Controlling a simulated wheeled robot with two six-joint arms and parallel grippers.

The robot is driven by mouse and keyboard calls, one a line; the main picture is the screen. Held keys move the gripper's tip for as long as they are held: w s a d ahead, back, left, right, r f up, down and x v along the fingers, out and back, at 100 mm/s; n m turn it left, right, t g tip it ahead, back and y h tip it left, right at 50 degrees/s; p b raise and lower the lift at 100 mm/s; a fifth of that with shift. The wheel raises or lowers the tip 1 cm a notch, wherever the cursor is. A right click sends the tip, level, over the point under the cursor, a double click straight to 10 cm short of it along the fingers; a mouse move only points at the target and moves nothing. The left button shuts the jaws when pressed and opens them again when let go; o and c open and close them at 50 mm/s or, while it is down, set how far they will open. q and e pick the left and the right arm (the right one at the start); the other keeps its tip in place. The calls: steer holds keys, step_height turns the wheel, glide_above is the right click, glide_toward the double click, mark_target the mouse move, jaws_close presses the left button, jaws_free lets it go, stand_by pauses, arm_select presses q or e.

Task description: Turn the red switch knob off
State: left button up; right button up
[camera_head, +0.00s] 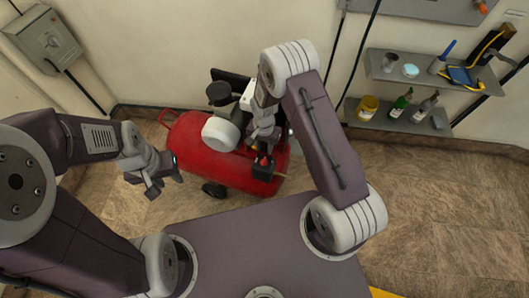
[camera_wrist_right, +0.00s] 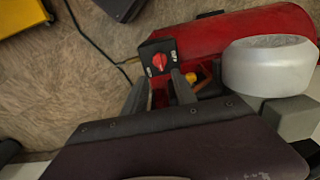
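The red switch knob (camera_wrist_right: 159,61) sits on a black switch box (camera_wrist_right: 151,47) with white markings on both sides of the knob. In the head view the red knob (camera_head: 263,161) shows on top of the dark box at the front of the red tank. My right gripper (camera_wrist_right: 159,78) is open, with its two fingers apart and pointing toward the knob. Nothing is held between them; whether a finger touches the box is unclear. In the head view my right gripper (camera_head: 264,143) is just above the box. My left gripper (camera_head: 160,187) is open and empty, left of the tank.
The red compressor tank (camera_head: 199,158) stands on the floor by the wall. A grey wall box (camera_head: 45,42) hangs at upper left. Shelves (camera_head: 420,77) with bottles and tools are at upper right. The floor at right is clear.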

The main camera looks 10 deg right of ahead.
mark_target(264, 160)
step_height(264, 160, down, 9)
steer(key=shift+s+r, duration=0.15)
steer(key=shift+f, duration=0.2)
jaws_close()
